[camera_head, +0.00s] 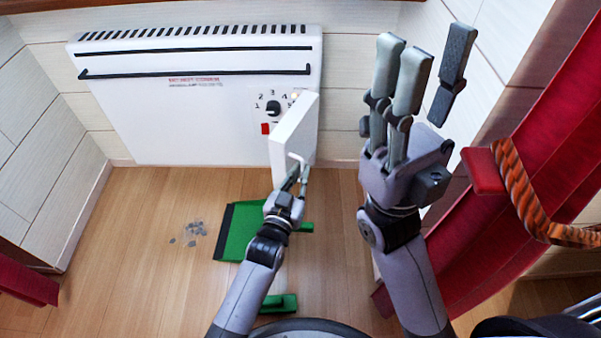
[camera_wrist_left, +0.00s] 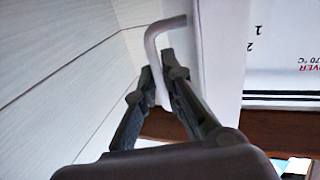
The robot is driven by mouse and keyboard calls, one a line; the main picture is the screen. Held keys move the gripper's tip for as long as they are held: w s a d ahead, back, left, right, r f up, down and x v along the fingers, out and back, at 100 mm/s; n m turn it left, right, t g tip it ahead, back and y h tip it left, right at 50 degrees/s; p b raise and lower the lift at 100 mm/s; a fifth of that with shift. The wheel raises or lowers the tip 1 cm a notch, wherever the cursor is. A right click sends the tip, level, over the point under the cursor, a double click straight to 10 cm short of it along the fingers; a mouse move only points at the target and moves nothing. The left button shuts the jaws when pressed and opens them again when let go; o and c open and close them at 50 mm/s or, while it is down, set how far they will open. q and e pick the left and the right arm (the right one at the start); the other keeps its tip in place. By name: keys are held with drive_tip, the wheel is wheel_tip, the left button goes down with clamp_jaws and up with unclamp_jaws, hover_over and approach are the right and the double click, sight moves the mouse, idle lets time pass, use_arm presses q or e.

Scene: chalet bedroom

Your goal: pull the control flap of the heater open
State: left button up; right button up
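The white heater (camera_head: 190,115) hangs on the wall, with vents on top and a rail across its front. Its control flap (camera_head: 295,135) stands swung out from the front at the right. The dial (camera_head: 273,108), its numbers and a red switch (camera_head: 265,128) are uncovered left of the flap. My left gripper (camera_head: 298,174) is at the flap's bent handle. In the left wrist view the handle (camera_wrist_left: 152,48) passes between the fingers (camera_wrist_left: 162,78), which are closed around it. My right gripper (camera_head: 425,65) is raised right of the heater, fingers apart and empty.
A green dustpan (camera_head: 238,232) and a green brush (camera_head: 280,303) lie on the wooden floor below the heater. Small grey debris (camera_head: 190,234) lies left of the dustpan. A red curtain (camera_head: 535,155) tied with an orange rope (camera_head: 520,190) hangs at the right. The left floor is clear.

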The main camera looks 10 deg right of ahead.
use_arm(q)
drive_tip(key=o, duration=0.4)
drive_tip(key=shift+f, duration=0.1)
drive_tip(key=shift+s+a+f, duration=0.1)
drive_tip(key=shift+s+a, duration=0.2)
drive_tip(key=shift+s, duration=0.15)
drive_tip(key=v, duration=1.1)
drive_tip(key=shift+c, duration=0.3)
